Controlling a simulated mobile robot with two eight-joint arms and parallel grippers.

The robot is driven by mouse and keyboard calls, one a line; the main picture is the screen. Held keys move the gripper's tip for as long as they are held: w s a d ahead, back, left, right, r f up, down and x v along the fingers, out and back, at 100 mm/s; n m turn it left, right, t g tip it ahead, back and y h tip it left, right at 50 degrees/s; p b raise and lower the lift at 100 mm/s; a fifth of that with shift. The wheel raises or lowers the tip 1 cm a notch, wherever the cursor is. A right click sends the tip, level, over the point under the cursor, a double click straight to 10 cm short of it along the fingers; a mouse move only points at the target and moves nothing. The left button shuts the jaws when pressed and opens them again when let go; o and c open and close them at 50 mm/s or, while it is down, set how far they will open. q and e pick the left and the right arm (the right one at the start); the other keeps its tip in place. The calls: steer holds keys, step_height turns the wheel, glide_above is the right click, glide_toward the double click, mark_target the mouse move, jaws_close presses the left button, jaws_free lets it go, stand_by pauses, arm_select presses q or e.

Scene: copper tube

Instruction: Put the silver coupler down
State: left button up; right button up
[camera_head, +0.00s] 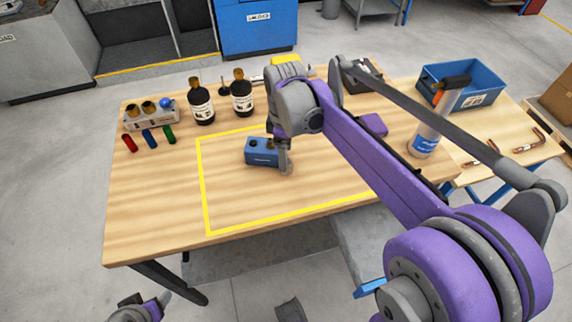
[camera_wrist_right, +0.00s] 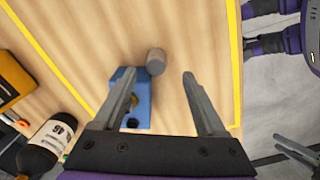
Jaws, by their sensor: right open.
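The silver coupler (camera_wrist_right: 156,62) is a short grey cylinder on the wooden table, beside the end of the blue block in the right wrist view. I cannot tell whether it touches the block. In the head view the gripper hides it. The blue block (camera_head: 262,152) lies inside the yellow outline and has dark round holes; it also shows in the right wrist view (camera_wrist_right: 142,100). My right gripper (camera_wrist_right: 160,78) is open and empty, with the coupler just beyond its fingertips; in the head view it (camera_head: 285,158) is low beside the block. My left gripper (camera_head: 150,306) is at the bottom left, off the table.
The front left of the table is clear.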

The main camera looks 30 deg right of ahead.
steer(key=f, duration=0.4)
steer(key=shift+w+d+f, duration=0.15)
steer(key=shift+w+f, duration=0.1)
steer(key=shift+f, duration=0.15)
jaws_close()
